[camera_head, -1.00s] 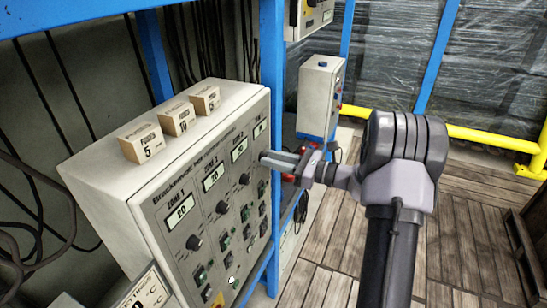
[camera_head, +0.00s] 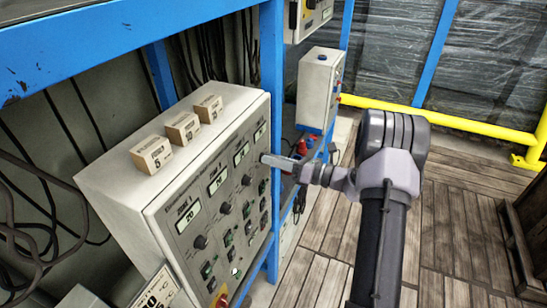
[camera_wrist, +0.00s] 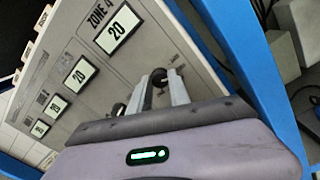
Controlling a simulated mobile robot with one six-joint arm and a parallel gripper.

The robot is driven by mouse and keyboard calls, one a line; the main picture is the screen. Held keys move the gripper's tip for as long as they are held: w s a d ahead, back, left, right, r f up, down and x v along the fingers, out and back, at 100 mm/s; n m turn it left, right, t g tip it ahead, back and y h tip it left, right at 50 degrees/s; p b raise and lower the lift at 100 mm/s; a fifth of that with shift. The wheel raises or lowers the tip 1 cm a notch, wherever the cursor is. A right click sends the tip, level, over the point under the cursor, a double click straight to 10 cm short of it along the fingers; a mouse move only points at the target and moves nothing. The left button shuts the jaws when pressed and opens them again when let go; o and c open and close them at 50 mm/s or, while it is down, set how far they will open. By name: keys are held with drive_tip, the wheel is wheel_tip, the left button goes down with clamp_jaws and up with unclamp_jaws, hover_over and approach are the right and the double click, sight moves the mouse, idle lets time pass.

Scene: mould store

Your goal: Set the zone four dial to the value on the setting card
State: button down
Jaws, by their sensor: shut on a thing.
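The zone four dial (camera_wrist: 160,77) is a dark round knob below the ZONE 4 display (camera_wrist: 118,28), which reads 20 in the wrist view. My gripper (camera_wrist: 158,80) is shut on this dial, one finger on each side. In the head view my gripper (camera_head: 266,159) reaches the right end of the control box front (camera_head: 185,215), and its fingers hide the dial there. A card with a large number and °C (camera_head: 155,290) is at the bottom left, cut off by the frame edge; I cannot read its number surely.
The neighbouring dial (camera_wrist: 118,109) sits close beside my left finger. Wooden blocks (camera_head: 182,127) stand on top of the box. A blue post (camera_head: 271,90) rises just behind my gripper. A smaller grey box (camera_head: 318,90) stands beyond it.

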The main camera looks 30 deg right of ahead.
idle(0.4)
drive_tip(key=c, duration=1.2)
unclamp_jaws()
drive_tip(key=v, duration=1.7)
drive_tip(key=shift+p, duration=0.4)
drive_tip(key=shift+d, duration=0.1)
